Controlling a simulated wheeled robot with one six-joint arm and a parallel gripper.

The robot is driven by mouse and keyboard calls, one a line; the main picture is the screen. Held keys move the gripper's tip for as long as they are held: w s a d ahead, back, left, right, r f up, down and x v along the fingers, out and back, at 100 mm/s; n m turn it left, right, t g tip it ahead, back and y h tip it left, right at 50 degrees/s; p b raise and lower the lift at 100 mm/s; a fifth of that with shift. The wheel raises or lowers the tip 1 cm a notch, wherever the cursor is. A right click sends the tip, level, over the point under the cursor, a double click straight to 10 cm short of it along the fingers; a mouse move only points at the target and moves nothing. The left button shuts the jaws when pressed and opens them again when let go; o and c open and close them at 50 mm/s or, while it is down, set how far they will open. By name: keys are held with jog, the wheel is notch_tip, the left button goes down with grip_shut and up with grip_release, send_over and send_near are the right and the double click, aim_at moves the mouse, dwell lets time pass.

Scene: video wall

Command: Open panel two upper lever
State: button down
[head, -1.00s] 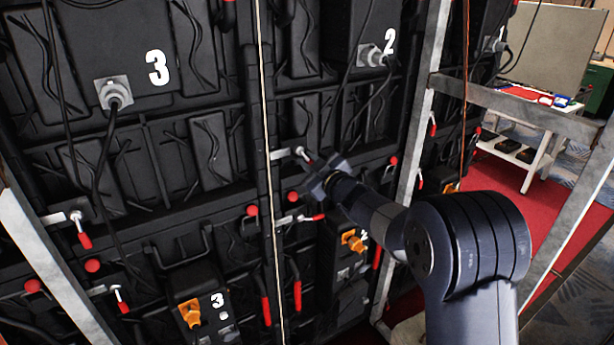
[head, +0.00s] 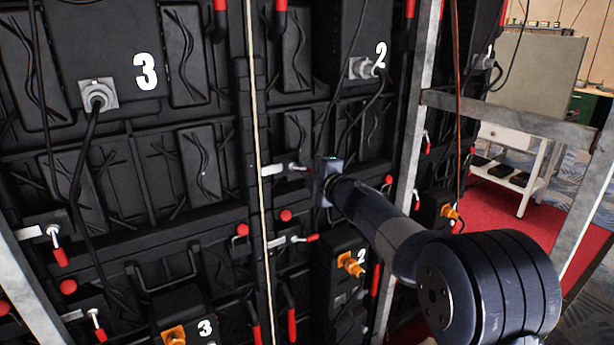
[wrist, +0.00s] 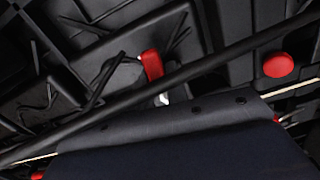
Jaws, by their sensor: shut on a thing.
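Panel two's upper lever (head: 297,168) is a small metal latch with a red handle, left of my gripper in the head view. Its handle lies about level, pointing right toward my gripper (head: 316,168). My gripper is shut on the lever; its fingertips are small and partly hidden by its own body. Panel two's lower lever (head: 304,239), also red-tipped, points right, below and apart from my gripper. In the wrist view a red handle (wrist: 152,66) shows beyond a dark bar, partly covered; I cannot tell which lever it is.
A white "2" marks the upper box (head: 381,55) of panel two. Panel three (head: 146,72) is left, beyond a thin pale cable (head: 257,130). Red carpet (head: 480,215) lies open further right.

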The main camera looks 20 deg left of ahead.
jog(key=shift+r+n, duration=0.15)
jog(key=shift+n, duration=0.55)
jog(key=c, duration=1.4)
grip_release()
jog(key=b+v, duration=0.2)
jog(key=v, duration=0.8)
jog(key=shift+s+d, duration=0.2)
jog(key=shift+s, duration=0.1)
